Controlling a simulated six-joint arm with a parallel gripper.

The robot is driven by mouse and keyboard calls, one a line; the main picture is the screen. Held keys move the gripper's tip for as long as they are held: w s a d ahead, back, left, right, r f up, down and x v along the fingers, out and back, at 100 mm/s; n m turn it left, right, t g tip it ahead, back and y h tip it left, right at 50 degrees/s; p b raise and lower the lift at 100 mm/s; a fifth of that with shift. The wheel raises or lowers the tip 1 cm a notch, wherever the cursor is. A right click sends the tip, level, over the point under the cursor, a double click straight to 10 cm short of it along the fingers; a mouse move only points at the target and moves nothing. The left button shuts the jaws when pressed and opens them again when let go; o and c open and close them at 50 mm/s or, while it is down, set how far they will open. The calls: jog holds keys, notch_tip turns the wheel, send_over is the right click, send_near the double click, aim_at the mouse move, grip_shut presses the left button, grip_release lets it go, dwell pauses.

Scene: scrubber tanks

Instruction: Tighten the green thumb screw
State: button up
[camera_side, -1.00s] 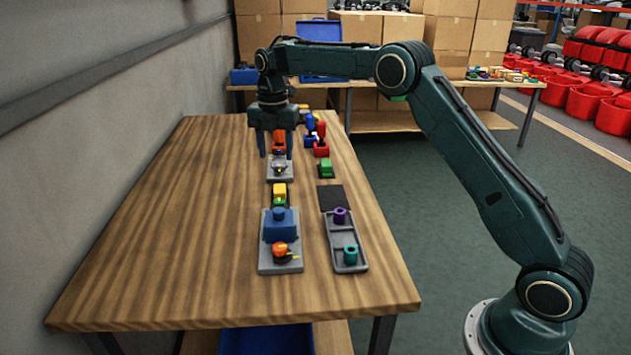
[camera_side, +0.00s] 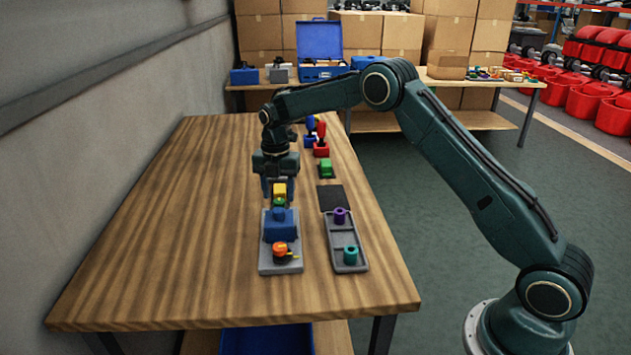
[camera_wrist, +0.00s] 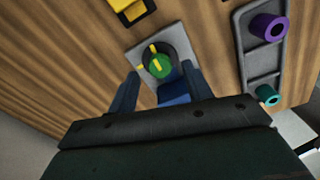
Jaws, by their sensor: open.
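The green thumb screw (camera_wrist: 160,67) is a round knob with a yellow stripe, set on a dark disc on a grey plate (camera_wrist: 141,52) in the wrist view. My gripper (camera_wrist: 160,70) is open and points toward it, one finger on each side. I cannot tell whether they touch it. I cannot tell if that patch is the screw.
A grey plate (camera_side: 265,262) carries a blue block (camera_side: 280,225) and an orange knob (camera_side: 280,249). To its right a grey tray (camera_side: 345,232) holds a purple ring (camera_side: 340,215) and a teal ring (camera_side: 350,253). The table's left side is clear.

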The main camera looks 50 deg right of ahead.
jog(key=shift+f, duration=0.9)
jog(key=c, duration=1)
